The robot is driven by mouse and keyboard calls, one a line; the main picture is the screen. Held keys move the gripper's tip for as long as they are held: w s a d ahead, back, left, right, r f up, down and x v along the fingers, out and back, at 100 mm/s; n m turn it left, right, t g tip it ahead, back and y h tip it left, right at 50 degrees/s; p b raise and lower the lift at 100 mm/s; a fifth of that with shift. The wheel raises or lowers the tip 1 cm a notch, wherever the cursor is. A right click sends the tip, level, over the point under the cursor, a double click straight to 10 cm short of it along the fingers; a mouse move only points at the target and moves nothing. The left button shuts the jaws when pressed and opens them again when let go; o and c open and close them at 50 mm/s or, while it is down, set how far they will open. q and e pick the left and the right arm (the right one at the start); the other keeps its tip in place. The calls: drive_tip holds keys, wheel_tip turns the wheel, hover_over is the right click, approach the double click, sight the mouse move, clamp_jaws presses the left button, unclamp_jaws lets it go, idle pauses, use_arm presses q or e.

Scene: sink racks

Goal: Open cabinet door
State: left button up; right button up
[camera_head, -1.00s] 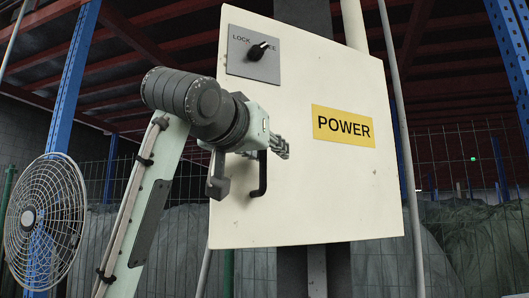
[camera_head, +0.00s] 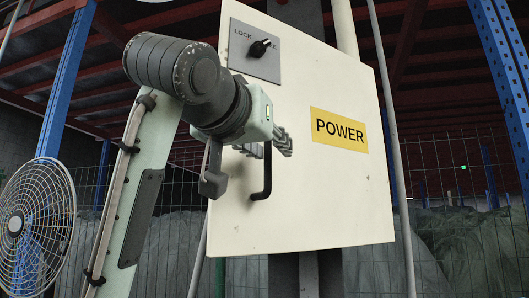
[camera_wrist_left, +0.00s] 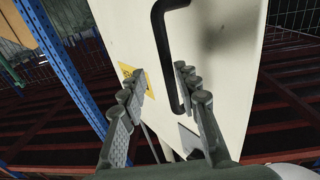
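The cream cabinet door (camera_head: 310,195) stands upright with a yellow POWER label and appears shut. Its black bar handle (camera_head: 267,178) is near the lower left edge. A black knob (camera_head: 259,48) sits on a grey plate marked LOCK at the upper left. My left gripper (camera_head: 281,142) is in front of the door at the handle's upper part. In the left wrist view, its fingers (camera_wrist_left: 160,88) are apart, with the handle (camera_wrist_left: 165,55) running between them, nearer the right finger. I cannot tell whether they touch it. My right gripper is not in view.
A wire-caged fan (camera_head: 36,225) stands at the left. Blue posts (camera_head: 68,80) and a wire mesh fence are behind the cabinet. A grey pipe (camera_head: 391,130) runs upright along the cabinet's right side.

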use_arm(q)
drive_tip(key=shift+s+d, duration=0.25)
drive_tip(key=shift+s, duration=0.7)
drive_tip(key=shift+s+d, duration=0.2)
drive_tip(key=shift+s, duration=0.7)
drive_tip(key=shift+b, duration=0.35)
drive_tip(key=shift+c, duration=0.6)
